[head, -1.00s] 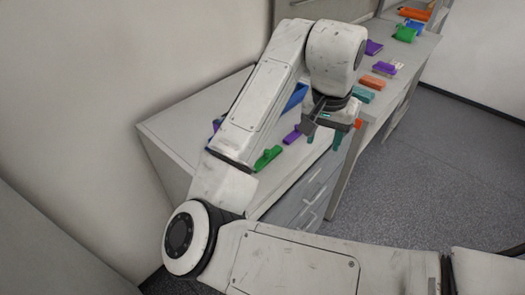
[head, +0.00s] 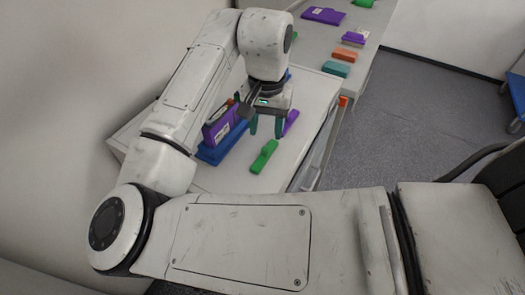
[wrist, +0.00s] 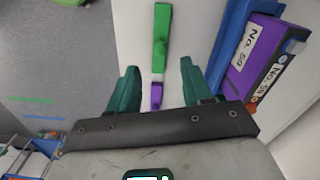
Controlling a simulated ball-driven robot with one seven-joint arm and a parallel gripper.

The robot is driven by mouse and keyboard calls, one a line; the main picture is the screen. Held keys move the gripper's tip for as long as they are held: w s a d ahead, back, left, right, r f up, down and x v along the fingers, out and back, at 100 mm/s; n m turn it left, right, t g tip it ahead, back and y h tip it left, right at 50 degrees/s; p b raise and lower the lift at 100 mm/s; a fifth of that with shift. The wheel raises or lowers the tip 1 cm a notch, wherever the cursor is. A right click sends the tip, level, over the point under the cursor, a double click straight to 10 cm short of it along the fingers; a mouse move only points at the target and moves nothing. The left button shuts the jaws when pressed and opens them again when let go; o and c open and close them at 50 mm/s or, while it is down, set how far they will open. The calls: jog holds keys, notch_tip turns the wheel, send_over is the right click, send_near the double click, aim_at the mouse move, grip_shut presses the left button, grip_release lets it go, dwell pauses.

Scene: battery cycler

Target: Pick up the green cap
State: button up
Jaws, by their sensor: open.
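The green cap (head: 264,157) is a slim bar with a raised knob, lying on the light grey bench top in the head view. In the wrist view the green cap (wrist: 161,36) is beyond the fingertips, near the top centre. My gripper (head: 266,134) is open and empty, its two teal fingers pointing down above the bench, behind the green cap in the head view. In the wrist view my gripper (wrist: 158,66) has a wide gap between its fingers. A purple cap (wrist: 156,96) shows in that gap; it lies by the right finger in the head view (head: 291,121).
A purple box (wrist: 266,66) labelled "No. 50" stands in a blue holder (head: 208,156) left of the green cap in the head view. Teal (head: 335,69), orange (head: 345,55) and purple (head: 324,15) pieces lie farther along the bench. Bench top right of the green cap is clear.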

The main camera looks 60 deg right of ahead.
aim_at(265, 148)
jog(key=shift+a+f+p, duration=0.15)
jog(key=shift+f+p, duration=0.55)
jog(key=shift+f, duration=2.6)
jog(key=shift+c, duration=0.4)
grip_shut()
